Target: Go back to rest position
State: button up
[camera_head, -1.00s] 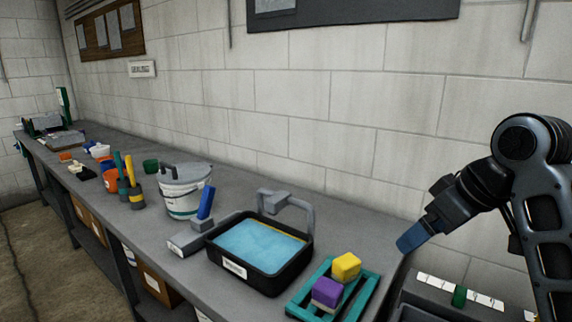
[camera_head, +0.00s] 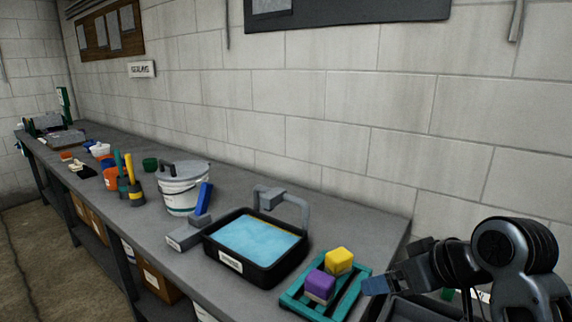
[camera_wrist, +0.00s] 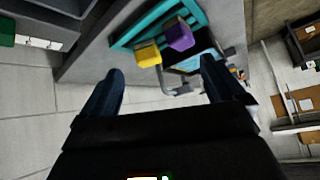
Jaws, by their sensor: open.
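My gripper (camera_head: 376,285) is at the lower right in the head view, at the right end of the bench, close to the teal rack in the picture. In the wrist view my gripper (camera_wrist: 160,85) shows two dark blue fingers set wide apart with nothing between them. The teal rack (camera_head: 345,305) holds a purple block (camera_head: 320,284) and a yellow block (camera_head: 339,261). In the wrist view the yellow block (camera_wrist: 147,54) and purple block (camera_wrist: 178,36) lie beyond the fingers, apart from them.
A black tub (camera_head: 240,270) of blue liquid stands left of the rack. A lidded white bucket (camera_head: 182,195) and brushes in holders (camera_head: 135,190) stand further along the grey bench (camera_head: 228,183). The block wall (camera_head: 330,110) runs behind. The floor (camera_head: 35,240) at left is clear.

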jog(key=s+a+f+m+t+h, duration=0.1)
jog(key=s+a+f+m+t, duration=0.15)
jog(key=s+f, duration=0.6)
jog(key=s+a+f+m+t+h, duration=0.1)
jog(key=s+f+m+t, duration=0.15)
jog(key=s+f, duration=0.6)
jog(key=s+d+r+t+h, duration=0.15)
jog(key=s+r, duration=0.25)
jog(key=s, duration=0.5)
jog(key=s+d+r, duration=0.2)
jog(key=s+r, duration=0.2)
jog(key=s, duration=0.5)
jog(key=s+d+r+t+h, duration=0.15)
jog(key=s+r, duration=0.25)
jog(key=s, duration=0.4)
notch_tip(320, 180, down, 9)
jog(key=b, duration=1)
jog(key=shift+s+d+n, duration=0.3)
jog(key=shift+s+d, duration=0.05)
jog(key=shift+d, duration=0.05)
jog(key=shift+f, duration=0.1)
